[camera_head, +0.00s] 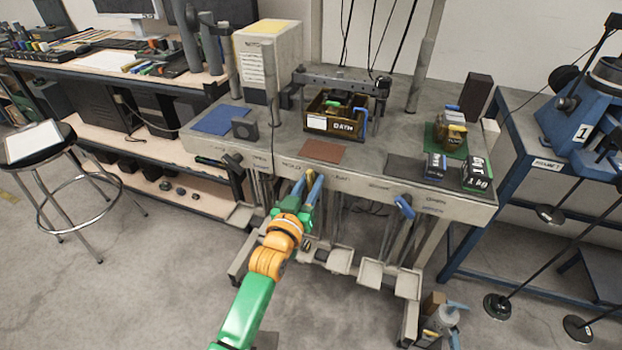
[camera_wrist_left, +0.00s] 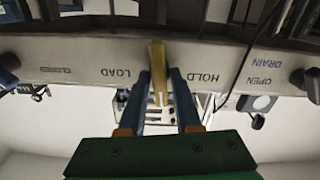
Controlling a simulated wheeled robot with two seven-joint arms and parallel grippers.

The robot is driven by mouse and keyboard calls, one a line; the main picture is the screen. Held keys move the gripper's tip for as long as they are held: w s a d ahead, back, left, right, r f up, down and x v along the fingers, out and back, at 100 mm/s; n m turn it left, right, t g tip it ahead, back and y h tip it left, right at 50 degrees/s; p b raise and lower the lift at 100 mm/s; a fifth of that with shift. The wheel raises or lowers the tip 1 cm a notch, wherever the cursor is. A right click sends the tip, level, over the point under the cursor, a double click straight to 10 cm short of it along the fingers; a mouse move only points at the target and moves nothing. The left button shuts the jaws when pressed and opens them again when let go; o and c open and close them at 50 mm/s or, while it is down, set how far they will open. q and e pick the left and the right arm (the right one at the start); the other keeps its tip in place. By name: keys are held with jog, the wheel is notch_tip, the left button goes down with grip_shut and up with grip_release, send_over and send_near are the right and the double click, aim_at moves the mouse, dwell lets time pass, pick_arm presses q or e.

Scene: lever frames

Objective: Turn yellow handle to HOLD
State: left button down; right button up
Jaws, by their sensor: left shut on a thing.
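The yellow handle (camera_wrist_left: 157,58) hangs from the front edge of the workbench, pointing about straight out from the panel. In the left wrist view it stands between the printed words LOAD (camera_wrist_left: 118,73) and HOLD (camera_wrist_left: 203,77), at neither word. My left gripper (camera_wrist_left: 161,76) has its two blue fingers on either side of the handle and is shut on it. In the head view my left gripper (camera_head: 310,186) reaches up to the bench front, and its fingers hide much of the handle. My right gripper is not in view.
A blue handle (camera_head: 404,206) sits further right on the bench front, by an OPEN label. Small trays (camera_head: 370,272) hang below. A blue bench with a machine (camera_head: 585,110) is at the right.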

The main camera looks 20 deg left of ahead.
pick_arm(q)
jog(key=n+p, duration=0.1)
jog(key=n, duration=0.2)
jog(key=shift+a+n, duration=0.1)
jog(key=shift+n, duration=0.2)
jog(key=shift+a+n+p, duration=0.1)
jog(key=shift+n+p, duration=0.2)
jog(key=shift+n, duration=1.4)
jog(key=c, duration=0.8)
grip_release()
jog(key=shift+f, duration=0.1)
jog(key=s, duration=0.7)
jog(key=shift+a, duration=0.1)
